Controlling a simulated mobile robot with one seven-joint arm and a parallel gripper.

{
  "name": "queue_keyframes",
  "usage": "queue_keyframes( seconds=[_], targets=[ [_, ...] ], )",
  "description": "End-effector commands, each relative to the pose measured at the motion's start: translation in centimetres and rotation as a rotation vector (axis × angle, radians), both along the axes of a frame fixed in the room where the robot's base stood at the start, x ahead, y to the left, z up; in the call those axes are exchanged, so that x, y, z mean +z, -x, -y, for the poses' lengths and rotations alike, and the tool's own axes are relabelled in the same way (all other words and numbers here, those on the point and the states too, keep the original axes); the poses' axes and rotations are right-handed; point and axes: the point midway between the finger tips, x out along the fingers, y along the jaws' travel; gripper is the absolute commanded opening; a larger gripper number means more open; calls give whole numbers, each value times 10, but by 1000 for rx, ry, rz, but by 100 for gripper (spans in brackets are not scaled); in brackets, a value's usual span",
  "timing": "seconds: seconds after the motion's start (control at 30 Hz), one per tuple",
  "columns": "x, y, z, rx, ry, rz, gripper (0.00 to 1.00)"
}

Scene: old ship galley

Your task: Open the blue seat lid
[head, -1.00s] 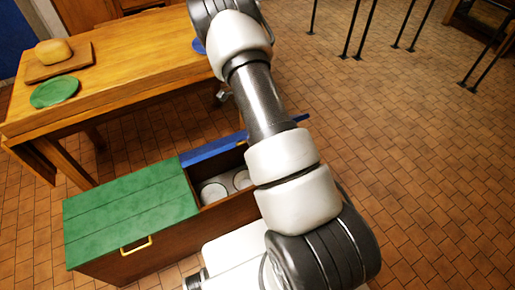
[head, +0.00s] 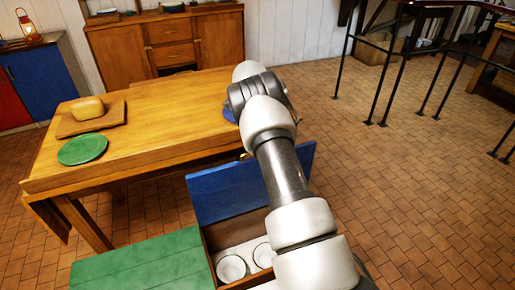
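The blue seat lid (head: 228,196) stands raised at the back of the bench, its flat blue face toward me. My arm reaches across the compartment and past the raised lid toward the table. My gripper is hidden behind the arm links, so its fingers and any contact with the lid do not show.
A wooden table (head: 180,95) stands close behind the bench, with a green plate (head: 83,149) and a loaf (head: 88,108) on a board (head: 70,126). Black railings (head: 385,75) stand at the back right. The tiled floor (head: 420,200) on the right is clear.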

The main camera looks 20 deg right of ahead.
Motion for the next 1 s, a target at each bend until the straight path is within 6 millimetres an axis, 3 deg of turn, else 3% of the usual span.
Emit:
queue_keyframes(
  seconds=[0.03,0.47,0.57,1.0],
  targets=[
    [-36,11,-4,4,-12,-42,0],
    [-35,10,-4,5,-11,-43,0],
    [-35,10,-4,5,-11,-44,17],
    [-29,8,-5,-2,-14,-40,17]
  ],
)
